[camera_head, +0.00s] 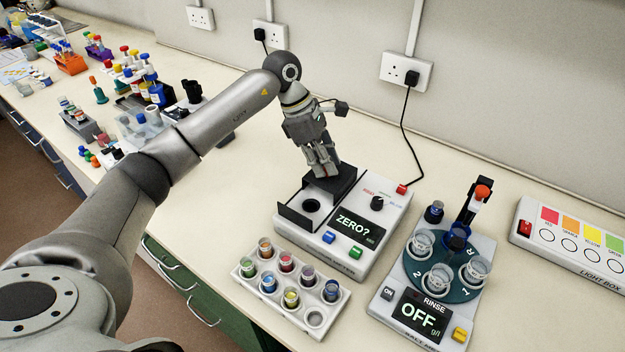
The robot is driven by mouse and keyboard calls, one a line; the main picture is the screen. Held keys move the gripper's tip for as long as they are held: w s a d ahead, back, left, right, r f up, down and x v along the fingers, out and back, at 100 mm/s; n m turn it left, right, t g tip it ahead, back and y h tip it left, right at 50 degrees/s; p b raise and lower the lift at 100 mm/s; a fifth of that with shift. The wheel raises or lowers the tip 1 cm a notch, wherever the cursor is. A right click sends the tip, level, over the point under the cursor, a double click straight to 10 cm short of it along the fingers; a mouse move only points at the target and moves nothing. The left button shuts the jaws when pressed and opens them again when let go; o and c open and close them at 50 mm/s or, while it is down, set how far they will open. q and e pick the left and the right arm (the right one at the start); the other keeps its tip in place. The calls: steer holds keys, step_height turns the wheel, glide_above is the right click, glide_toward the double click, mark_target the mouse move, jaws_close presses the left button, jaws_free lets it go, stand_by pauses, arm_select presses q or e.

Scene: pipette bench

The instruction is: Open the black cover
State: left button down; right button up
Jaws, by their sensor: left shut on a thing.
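The black cover (343,184) is at the back left of the white meter box (349,262), whose display reads "ZERO?". In front of the cover, a round dark well (311,205) lies uncovered in the box's top. My left gripper (326,176) comes down from above with its fingers shut at the black cover's upper edge. The fingers hide part of the cover, so I cannot tell its exact tilt. My right gripper does not show.
A white rack of colored vials (317,321) stands in front of the meter. A salt meter reading "OFF" (413,314) is at right, with a light box (577,254) beyond it. Bottles and racks crowd the bench's far left. A power cable (404,125) runs from the wall socket to behind the meter.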

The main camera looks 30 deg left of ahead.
mark_target(339, 168)
arm_select(q)
steer(key=shift+w+d+b, duration=0.2)
steer(key=shift+w+b, duration=0.25)
steer(key=shift+w, duration=1.25)
steer(key=c, duration=1.3)
jaws_free()
steer(key=shift+s, duration=0.1)
steer(key=shift+o, duration=0.2)
steer(key=shift+r, duration=0.1)
steer(key=v, duration=1.2)
